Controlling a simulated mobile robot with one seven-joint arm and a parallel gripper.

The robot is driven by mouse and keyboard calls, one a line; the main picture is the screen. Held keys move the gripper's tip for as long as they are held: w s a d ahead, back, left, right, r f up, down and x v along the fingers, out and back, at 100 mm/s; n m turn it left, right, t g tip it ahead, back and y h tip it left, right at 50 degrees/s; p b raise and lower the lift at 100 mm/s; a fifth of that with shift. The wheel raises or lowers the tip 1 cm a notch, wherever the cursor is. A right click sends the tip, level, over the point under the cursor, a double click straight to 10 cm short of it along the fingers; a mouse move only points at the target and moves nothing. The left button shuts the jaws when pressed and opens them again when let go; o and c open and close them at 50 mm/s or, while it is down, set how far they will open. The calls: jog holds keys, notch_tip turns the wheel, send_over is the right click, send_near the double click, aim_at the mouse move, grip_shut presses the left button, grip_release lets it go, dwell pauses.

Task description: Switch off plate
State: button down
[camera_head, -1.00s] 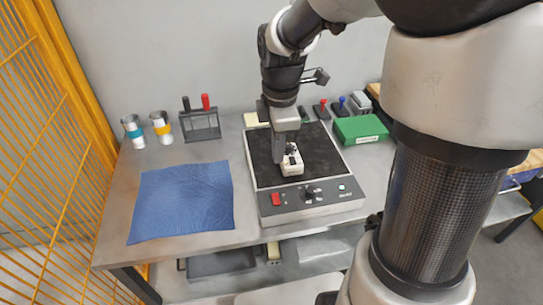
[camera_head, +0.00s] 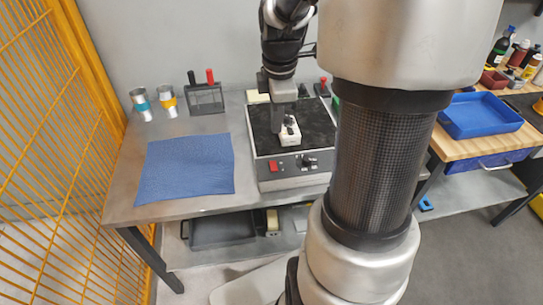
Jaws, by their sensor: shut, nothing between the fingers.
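The hot plate (camera_head: 262,140) stands on the grey table, with a black top and a light front panel. The panel carries a red switch (camera_head: 272,166) at its left and a dark knob (camera_head: 309,161) further right. The panel's right end is hidden behind my arm. A small white block with a dark part on top (camera_head: 290,133) sits on the plate. My gripper (camera_head: 276,131) points down over the plate, just left of the white block and behind the red switch. It is shut and looks empty. I cannot tell whether its tip touches the plate or the block.
A blue cloth (camera_head: 185,170) lies left of the plate. Two metal cups (camera_head: 141,104) and a rack with black and red handles (camera_head: 205,98) stand behind it. A yellow fence (camera_head: 60,130) closes the left side. A blue tray (camera_head: 480,115) is on a wooden bench at right.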

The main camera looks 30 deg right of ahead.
aim_at(274, 163)
jog(key=f+b, duration=0.1)
jog(key=f, duration=0.3)
jog(key=w+f+b, duration=0.1)
jog(key=f, duration=0.4)
jog(key=f+b, duration=0.1)
jog(key=f, duration=0.3)
jog(key=shift+w+d+f, duration=0.15)
jog(key=shift+w, duration=0.1)
jog(key=shift+f, duration=0.3)
jog(key=shift+f, duration=0.1)
